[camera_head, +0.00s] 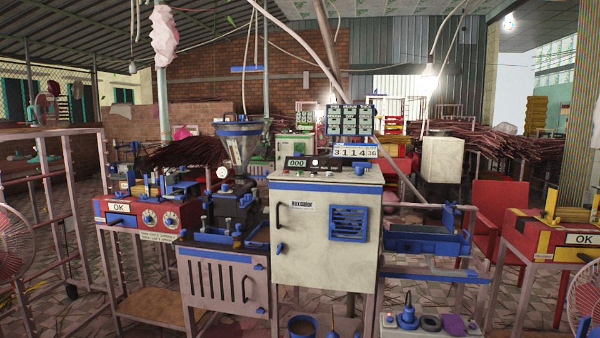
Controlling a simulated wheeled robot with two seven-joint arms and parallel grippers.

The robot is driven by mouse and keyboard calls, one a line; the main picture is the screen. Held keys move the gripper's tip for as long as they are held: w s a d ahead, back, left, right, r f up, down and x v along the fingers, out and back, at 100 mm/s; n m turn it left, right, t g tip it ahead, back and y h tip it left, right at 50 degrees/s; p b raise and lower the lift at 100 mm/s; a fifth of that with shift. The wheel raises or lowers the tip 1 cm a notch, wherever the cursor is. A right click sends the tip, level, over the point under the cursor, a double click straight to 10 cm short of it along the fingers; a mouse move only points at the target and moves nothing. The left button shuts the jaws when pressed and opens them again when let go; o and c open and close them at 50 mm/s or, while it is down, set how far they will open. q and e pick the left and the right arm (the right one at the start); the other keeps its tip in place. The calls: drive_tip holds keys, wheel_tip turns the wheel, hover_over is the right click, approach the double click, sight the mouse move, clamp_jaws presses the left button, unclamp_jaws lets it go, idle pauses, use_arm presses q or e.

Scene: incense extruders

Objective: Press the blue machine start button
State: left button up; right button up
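The machine with blue parts stands in the middle: a pale cabinet (310,245) with a blue louvred vent (348,223). On its top is a control panel (322,164) with a "000" display (296,163) and small controls. A small blue knob or button (359,170) sits at the panel's right; I cannot tell which control is the start button. A blue-rimmed hopper (239,145) stands to the left of the cabinet. Neither of my grippers is in view, and nothing touches the machine.
A red machine marked OK (135,213) stands at left on a frame table. A red and yellow machine marked OK (560,235) is at right. Wire fans (14,243) flank the view. A low box with blue fittings (410,325) and a bucket (302,327) stand in front of the cabinet.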

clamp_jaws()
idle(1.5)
